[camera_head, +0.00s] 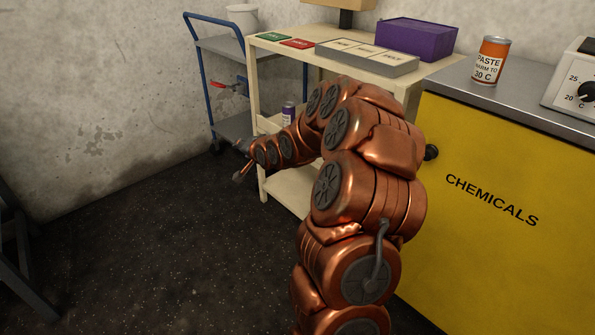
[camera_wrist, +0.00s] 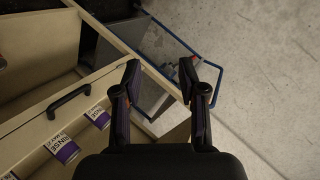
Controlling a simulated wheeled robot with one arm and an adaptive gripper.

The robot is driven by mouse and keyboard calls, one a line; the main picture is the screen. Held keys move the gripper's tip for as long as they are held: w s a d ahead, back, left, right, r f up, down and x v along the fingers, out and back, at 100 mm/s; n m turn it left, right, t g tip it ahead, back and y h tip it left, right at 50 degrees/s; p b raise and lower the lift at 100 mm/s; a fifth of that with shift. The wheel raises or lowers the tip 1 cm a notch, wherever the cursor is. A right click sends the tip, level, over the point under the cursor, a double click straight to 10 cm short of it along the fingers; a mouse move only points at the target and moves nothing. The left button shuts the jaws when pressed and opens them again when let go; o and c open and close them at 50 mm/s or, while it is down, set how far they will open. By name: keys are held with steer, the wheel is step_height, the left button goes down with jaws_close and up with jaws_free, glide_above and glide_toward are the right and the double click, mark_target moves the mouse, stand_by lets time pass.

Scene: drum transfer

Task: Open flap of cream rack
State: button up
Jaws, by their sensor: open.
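The cream rack (camera_head: 437,72) stands behind my arm in the head view, its front partly hidden by the arm. In the wrist view a cream panel with a black bar handle (camera_wrist: 68,97) lies left of my gripper (camera_wrist: 160,66). Purple-and-white cans labelled RINSE (camera_wrist: 62,148) show beside this panel. I cannot tell how far the flap is swung. My gripper is open and empty, its fingers apart from the handle. In the head view my gripper (camera_head: 241,163) is near the rack's left front post.
A blue-framed trolley (camera_head: 203,80) stands left of the rack and behind my gripper. A yellow CHEMICALS cabinet (camera_head: 490,240) is at the right, with an orange PASTE can (camera_head: 491,62) on top. A purple box (camera_head: 415,40) sits on the rack.

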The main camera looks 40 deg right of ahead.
steer(key=s+d+f+m+t+h+b, duration=0.2)
steer(key=d+f+m+t+h+b, duration=0.15)
steer(key=d+f+b, duration=0.55)
steer(key=s+d+f+m+t+h+b, duration=0.3)
steer(key=d+f, duration=0.4)
steer(key=d, duration=0.6)
steer(key=shift+m+g+y, duration=0.45)
steer(key=shift+m+g, duration=0.2)
steer(key=shift+g, duration=0.1)
steer(key=shift+a+f+b+x, duration=0.15)
steer(key=shift+b+x, duration=0.5)
steer(key=shift+x, duration=1)
steer(key=shift+a+f+b+x, duration=0.15)
steer(key=shift+b+x, duration=0.45)
steer(key=shift+x, duration=2)
steer(key=shift+r, duration=0.15)
steer(key=shift+c, duration=0.3)
jaws_close()
steer(key=shift+d, duration=0.1)
